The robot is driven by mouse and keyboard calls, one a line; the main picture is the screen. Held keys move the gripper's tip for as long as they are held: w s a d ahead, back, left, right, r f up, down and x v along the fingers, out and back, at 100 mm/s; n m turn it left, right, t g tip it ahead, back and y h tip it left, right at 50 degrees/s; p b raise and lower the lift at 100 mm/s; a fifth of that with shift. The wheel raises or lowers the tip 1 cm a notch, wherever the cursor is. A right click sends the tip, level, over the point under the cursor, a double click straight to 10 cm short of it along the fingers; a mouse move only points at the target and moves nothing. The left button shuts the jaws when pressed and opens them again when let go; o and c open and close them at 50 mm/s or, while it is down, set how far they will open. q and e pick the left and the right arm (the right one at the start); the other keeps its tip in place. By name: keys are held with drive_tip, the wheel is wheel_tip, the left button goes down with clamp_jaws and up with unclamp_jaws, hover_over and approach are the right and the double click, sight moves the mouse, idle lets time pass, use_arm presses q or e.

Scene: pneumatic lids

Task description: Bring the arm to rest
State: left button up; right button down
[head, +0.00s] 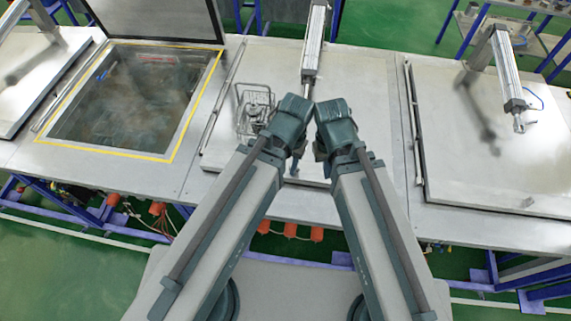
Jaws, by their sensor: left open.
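My two arms reach forward from the bottom of the head view and their wrists come close together at the middle. My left gripper (294,166) is open, over the middle lid, largely hidden under its own wrist. My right gripper (324,155) is beside it on the right, and its fingers are too hidden to tell their state. I see nothing held in either gripper.
A wire basket (254,100) stands on the closed middle lid (222,139), close to my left wrist. At left, an open tank (125,95) with a yellow rim holds murky liquid. A closed lid (460,150) with a pneumatic cylinder (507,70) is at right.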

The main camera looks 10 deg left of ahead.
use_arm(q)
drive_tip(key=shift+s, duration=0.15)
drive_tip(key=shift+m, duration=0.4)
wheel_tip(320, 180, down, 24)
drive_tip(key=b, duration=2.4)
use_arm(e)
drive_tip(key=shift+n, duration=0.3)
wheel_tip(320, 180, down, 24)
drive_tip(key=shift+w+f, duration=0.1)
use_arm(q)
drive_tip(key=shift+r, duration=0.1)
use_arm(e)
drive_tip(key=shift+r, duration=0.2)
